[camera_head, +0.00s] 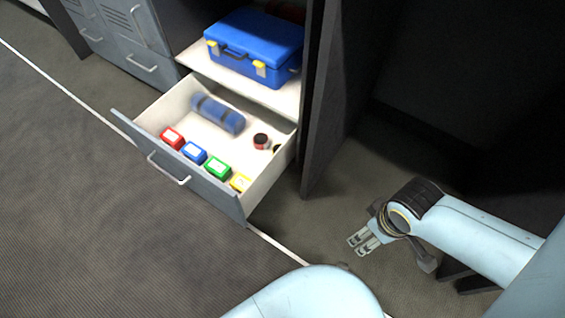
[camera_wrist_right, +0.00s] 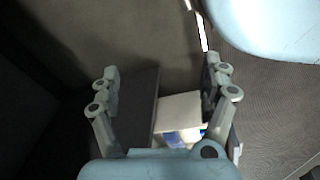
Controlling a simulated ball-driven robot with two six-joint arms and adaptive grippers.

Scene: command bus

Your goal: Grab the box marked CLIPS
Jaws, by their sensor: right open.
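Four small boxes stand in a row along the front of an open drawer (camera_head: 180,119) in the head view: a red box (camera_head: 172,138), a blue box (camera_head: 194,153), a green box (camera_head: 218,171) and a yellow box (camera_head: 240,182). Each has a pale label, too small to read, so I cannot tell which is marked CLIPS. My right gripper (camera_head: 360,242) is open and empty, to the right of the drawer and apart from it. In the right wrist view its spread fingers (camera_wrist_right: 162,80) have nothing between them. My left gripper is not in view.
The drawer also holds a blue cylinder (camera_head: 217,113) and a small dark, red-banded jar (camera_head: 260,141). A blue case (camera_head: 254,46) sits on the shelf above. A dark open door panel (camera_head: 325,100) stands between the drawer and my right arm. Floor (camera_head: 110,220) before the drawer is clear.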

